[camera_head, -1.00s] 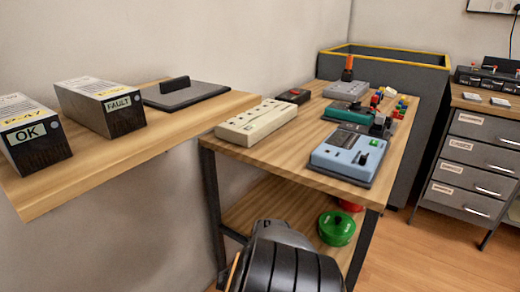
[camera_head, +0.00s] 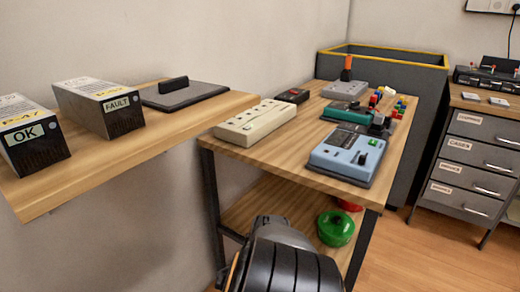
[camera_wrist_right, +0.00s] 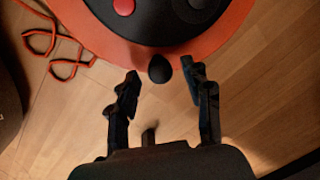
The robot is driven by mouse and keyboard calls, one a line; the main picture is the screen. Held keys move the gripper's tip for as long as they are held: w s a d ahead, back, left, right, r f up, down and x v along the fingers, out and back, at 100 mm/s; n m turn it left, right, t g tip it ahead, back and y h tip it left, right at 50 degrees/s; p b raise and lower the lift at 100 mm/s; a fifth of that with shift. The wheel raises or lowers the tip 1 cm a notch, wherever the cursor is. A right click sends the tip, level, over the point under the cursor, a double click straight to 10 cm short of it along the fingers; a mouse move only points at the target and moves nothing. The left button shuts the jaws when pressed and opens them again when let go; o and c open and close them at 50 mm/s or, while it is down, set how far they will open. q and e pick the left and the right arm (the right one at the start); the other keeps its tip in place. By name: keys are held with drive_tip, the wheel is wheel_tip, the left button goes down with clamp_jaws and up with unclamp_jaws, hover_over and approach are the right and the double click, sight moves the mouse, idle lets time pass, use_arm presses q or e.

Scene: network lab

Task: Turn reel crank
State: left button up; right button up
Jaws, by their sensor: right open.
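In the right wrist view, a round reel (camera_wrist_right: 235,22) with an orange rim and a dark centre fills the top. A small dark rounded knob (camera_wrist_right: 159,67), which looks like the crank handle, sticks out at the reel's lower edge. My right gripper (camera_wrist_right: 161,78) is open, with one finger on each side of the knob and a gap on both sides. A red round part (camera_wrist_right: 124,6) shows on the dark centre. The rest of the reel is cut off by the top edge. The head view shows neither reel nor gripper, and my left gripper is not in view.
An orange cord (camera_wrist_right: 55,42) lies looped on the wood floor left of the reel. In the head view, a wooden bench (camera_head: 290,160) holds several devices. A wall shelf (camera_head: 105,165) with boxes is at left, and a drawer cabinet (camera_head: 478,165) at right.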

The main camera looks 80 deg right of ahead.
wheel_tip(320, 180, up, 11)
drive_tip(key=a, duration=0.1)
drive_tip(key=shift+s+r, duration=0.15)
drive_tip(key=shift+s, duration=0.25)
